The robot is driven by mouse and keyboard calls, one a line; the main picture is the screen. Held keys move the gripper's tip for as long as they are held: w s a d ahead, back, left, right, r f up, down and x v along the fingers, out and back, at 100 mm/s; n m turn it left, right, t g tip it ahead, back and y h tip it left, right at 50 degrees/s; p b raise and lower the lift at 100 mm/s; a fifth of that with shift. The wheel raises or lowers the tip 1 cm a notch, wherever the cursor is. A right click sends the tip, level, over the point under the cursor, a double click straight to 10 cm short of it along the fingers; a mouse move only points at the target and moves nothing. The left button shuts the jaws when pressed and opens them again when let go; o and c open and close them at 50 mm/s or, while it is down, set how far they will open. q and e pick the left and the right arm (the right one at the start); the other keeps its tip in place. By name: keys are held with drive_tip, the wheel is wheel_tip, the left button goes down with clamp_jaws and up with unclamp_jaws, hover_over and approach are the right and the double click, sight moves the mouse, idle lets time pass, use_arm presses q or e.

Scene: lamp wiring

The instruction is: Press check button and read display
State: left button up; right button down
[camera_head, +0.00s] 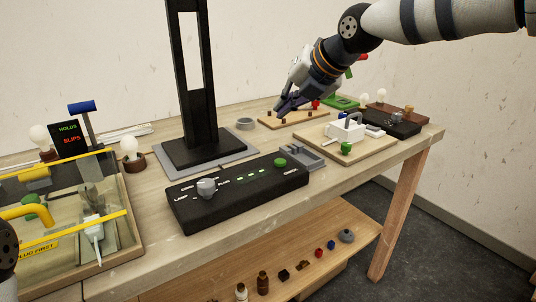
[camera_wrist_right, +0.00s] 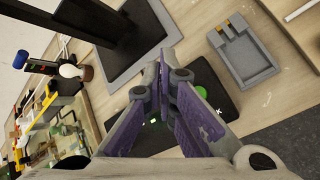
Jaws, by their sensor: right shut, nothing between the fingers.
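A black control box (camera_head: 235,196) sits at the table's front edge. On it are a grey knob (camera_head: 206,187), a row of small green lights (camera_head: 250,175) and a green button (camera_head: 280,162) by the CHECK label. In the right wrist view the green button (camera_wrist_right: 201,91) shows beside the purple finger pads. My right gripper (camera_head: 281,108) is shut and empty, above and behind the box, apart from the button. A black display (camera_head: 68,138) at the left reads HOLDS in green and SLIPS in red. My left gripper is not in view.
A black post on a grey-edged base (camera_head: 208,148) stands behind the box. A grey tray (camera_head: 303,156) adjoins the box's right end. A wooden board (camera_head: 378,149) with a white-handled part is further right. A yellow-railed clear case (camera_head: 122,225) is at left.

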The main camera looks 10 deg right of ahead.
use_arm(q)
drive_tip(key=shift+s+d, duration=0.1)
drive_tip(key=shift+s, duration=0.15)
use_arm(e)
drive_tip(key=shift+s+d, duration=0.15)
drive_tip(key=shift+s, duration=0.15)
hover_over(284, 160)
wheel_tip(284, 160, down, 7)
drive_tip(key=shift+f+b, duration=0.15)
drive_tip(key=shift+b, duration=0.2)
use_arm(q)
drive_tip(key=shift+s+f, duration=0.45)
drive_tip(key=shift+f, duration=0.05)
use_arm(e)
drive_tip(key=shift+f, duration=0.8)
drive_tip(key=shift+f, duration=0.4)
drive_tip(key=shift+f, duration=0.4)
idle(0.5)
drive_tip(key=shift+r, duration=0.85)
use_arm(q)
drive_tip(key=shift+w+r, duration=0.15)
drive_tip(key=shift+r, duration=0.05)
